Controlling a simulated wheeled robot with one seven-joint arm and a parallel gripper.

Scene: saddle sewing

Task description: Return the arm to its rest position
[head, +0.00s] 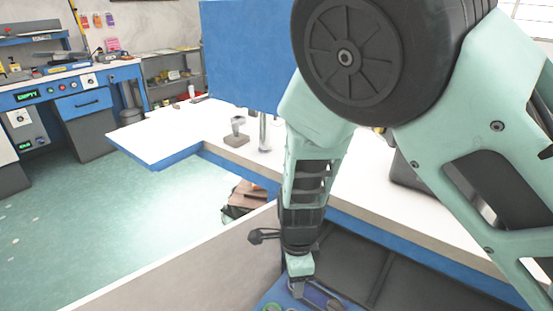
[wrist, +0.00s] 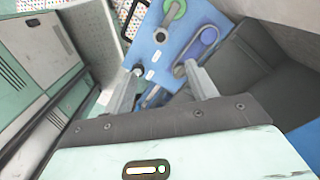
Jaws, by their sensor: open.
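My arm, mint green with a large dark wheel-like joint, reaches down through the middle of the head view. My gripper (head: 297,289) points down at the bottom centre, low over a blue surface. In the wrist view my gripper (wrist: 164,68) has its two grey fingers apart, with nothing seen between them but the blue surface (wrist: 202,17) beyond. A green ring-shaped item (wrist: 174,11) and a blue-grey ring-handled item (wrist: 207,37) lie on that surface. I cannot tell whether a fingertip touches anything.
A white worktop (head: 160,143) with blue edging runs behind and right of my arm. On it is a small grey stand (head: 237,130), near a blue panel (head: 240,58). A pale board (head: 190,262) rises close left of my gripper. Open green floor (head: 100,225) lies left.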

